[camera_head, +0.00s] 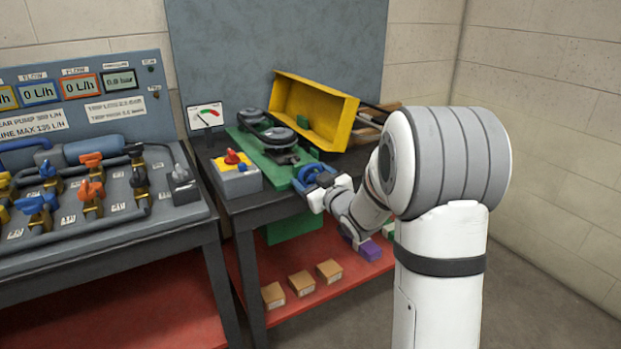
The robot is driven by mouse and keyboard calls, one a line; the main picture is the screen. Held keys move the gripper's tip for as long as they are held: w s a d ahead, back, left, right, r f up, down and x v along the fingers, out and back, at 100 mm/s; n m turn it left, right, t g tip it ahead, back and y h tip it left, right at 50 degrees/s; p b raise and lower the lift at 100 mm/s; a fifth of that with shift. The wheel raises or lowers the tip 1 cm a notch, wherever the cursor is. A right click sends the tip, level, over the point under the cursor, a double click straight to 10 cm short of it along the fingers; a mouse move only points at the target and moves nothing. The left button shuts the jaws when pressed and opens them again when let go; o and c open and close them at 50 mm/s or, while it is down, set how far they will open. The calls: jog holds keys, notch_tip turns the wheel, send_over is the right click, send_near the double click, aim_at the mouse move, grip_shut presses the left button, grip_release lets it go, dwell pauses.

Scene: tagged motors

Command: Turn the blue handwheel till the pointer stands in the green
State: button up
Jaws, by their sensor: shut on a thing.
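The blue handwheel (314,176) is at the front edge of the green machine base (282,170) on the dark bench. My gripper (318,187) is at the wheel, shut on its rim, and covers part of it. The gauge (206,116) stands on the back left of the bench. It has a white face with a green part and a red part. Its pointer is too small to read surely.
A yellow guard (315,109) stands tilted open behind the two dark pulleys (279,137). A yellow and grey control box (236,172) with a red knob stands left of the wheel. A pipe panel (85,160) fills the left. Small boxes (301,283) lie on the red lower shelf.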

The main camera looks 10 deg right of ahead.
jog(key=shift+c, duration=1.4)
jog(key=shift+a, duration=0.2)
jog(key=shift+c, duration=0.2)
jog(key=shift+d, duration=0.1)
jog(key=shift+m, duration=0.3)
jog(key=shift+m, duration=0.5)
jog(key=shift+f+m+p, duration=0.1)
jog(key=shift+m+p, duration=0.7)
jog(key=shift+m, duration=1.5)
jog(key=o, duration=1)
jog(key=shift+d, duration=0.1)
